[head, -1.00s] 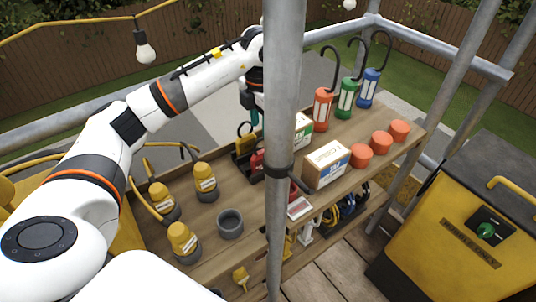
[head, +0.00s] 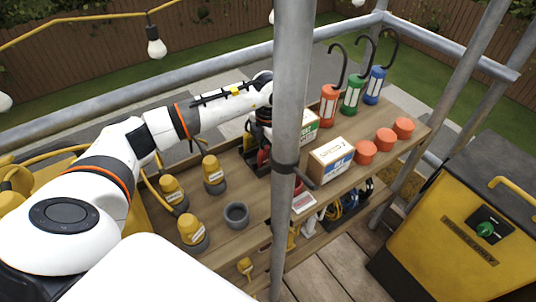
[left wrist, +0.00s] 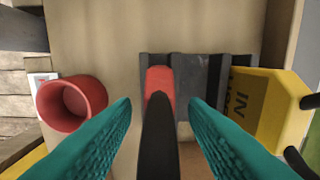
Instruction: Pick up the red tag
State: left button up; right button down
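The red tag (left wrist: 160,79) is seen nearly edge-on in the left wrist view, standing in a dark slotted holder (left wrist: 196,75), with a black part rising from it toward the camera. My left gripper (left wrist: 160,112) is open, its two teal fingers on either side of the tag with gaps on both sides. In the head view the red tag (head: 262,157) shows as a small red patch below my left gripper (head: 259,138), beside the grey pole, which hides part of this area. My right gripper is not in view.
A red cup (left wrist: 72,103) is on the left. The grey pole (head: 289,110) crosses in front of the bench. A white box (head: 330,160) and red caps (head: 366,152) stand farther right.

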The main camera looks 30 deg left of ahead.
pick_arm(q)
grip_shut()
jog(key=shift+r, duration=0.15)
